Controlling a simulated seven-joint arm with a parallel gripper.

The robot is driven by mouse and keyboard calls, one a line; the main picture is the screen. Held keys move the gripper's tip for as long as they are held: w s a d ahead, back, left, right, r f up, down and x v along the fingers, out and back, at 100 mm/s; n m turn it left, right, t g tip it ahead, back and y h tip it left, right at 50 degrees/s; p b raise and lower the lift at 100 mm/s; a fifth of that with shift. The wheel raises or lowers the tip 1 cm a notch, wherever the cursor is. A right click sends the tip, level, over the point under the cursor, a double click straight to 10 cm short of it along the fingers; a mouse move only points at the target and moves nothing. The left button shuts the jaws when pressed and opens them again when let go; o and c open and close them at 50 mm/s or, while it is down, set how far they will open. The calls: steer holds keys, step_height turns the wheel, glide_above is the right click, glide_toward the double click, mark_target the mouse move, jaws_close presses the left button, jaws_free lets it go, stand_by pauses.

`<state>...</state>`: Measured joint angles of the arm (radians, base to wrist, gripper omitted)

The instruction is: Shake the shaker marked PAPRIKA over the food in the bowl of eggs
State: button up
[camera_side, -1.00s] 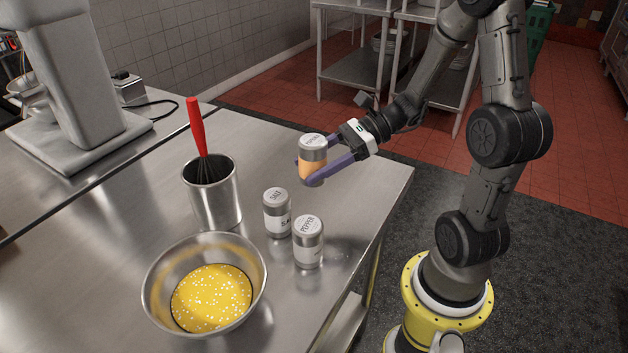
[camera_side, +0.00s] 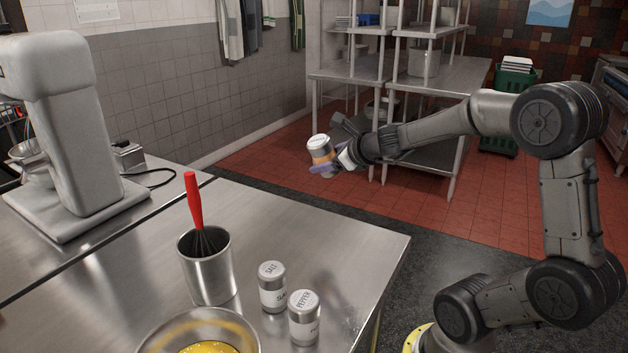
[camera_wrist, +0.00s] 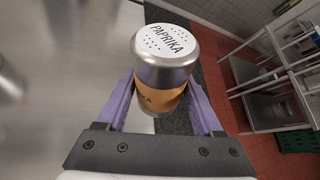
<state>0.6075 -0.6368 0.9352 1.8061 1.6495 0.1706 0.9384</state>
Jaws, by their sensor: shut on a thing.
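The paprika shaker (camera_wrist: 164,66) has a white perforated lid reading PAPRIKA and an orange label. My gripper (camera_wrist: 158,100) is shut on it, with a purple finger on each side. In the side view the shaker (camera_side: 320,148) is lifted high near the far end of the table, slightly tilted, lid up. My gripper (camera_side: 325,168) holds it there, well away from the bowl. The metal bowl (camera_side: 158,335) stands at the bottom edge, partly cut off, with yellow egg (camera_side: 208,348) in it.
The salt shaker (camera_side: 272,287) and pepper shaker (camera_side: 304,317) stand beside the bowl. A metal canister (camera_side: 208,272) holds a red-handled whisk (camera_side: 193,200). A stand mixer (camera_side: 75,130) is at the left. The table's right part is bare, and metal shelves (camera_side: 440,75) stand behind.

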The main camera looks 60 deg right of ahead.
steer(key=s+d+m+g+h, duration=0.1)
steer(key=s+d+g+h, duration=0.4)
steer(key=g+h, duration=0.1)
steer(key=w+a+n+t+y, duration=0.2)
steer(key=w+a+n+t, duration=0.15)
steer(key=a+n, duration=0.6)
steer(key=w+a+n+t+y, duration=0.25)
steer(key=w+a+n, duration=0.2)
steer(key=a, duration=0.95)
steer(key=s+a+f+n+t+y, duration=0.1)
steer(key=a+n+t+y, duration=0.1)
steer(key=a, duration=0.9)
steer(key=s+a+f+n+t+y, duration=0.1)
steer(key=a+n+y, duration=0.4)
steer(key=a, duration=0.7)
steer(key=shift+s+a+f+n+t, duration=0.2)
steer(key=shift+s+f+n+t, duration=0.2)
steer(key=shift+s+f+n, duration=0.5)
steer(key=shift+w+r, duration=0.15)
steer(key=shift+w, duration=0.05)
steer(key=shift+r, duration=1.5)
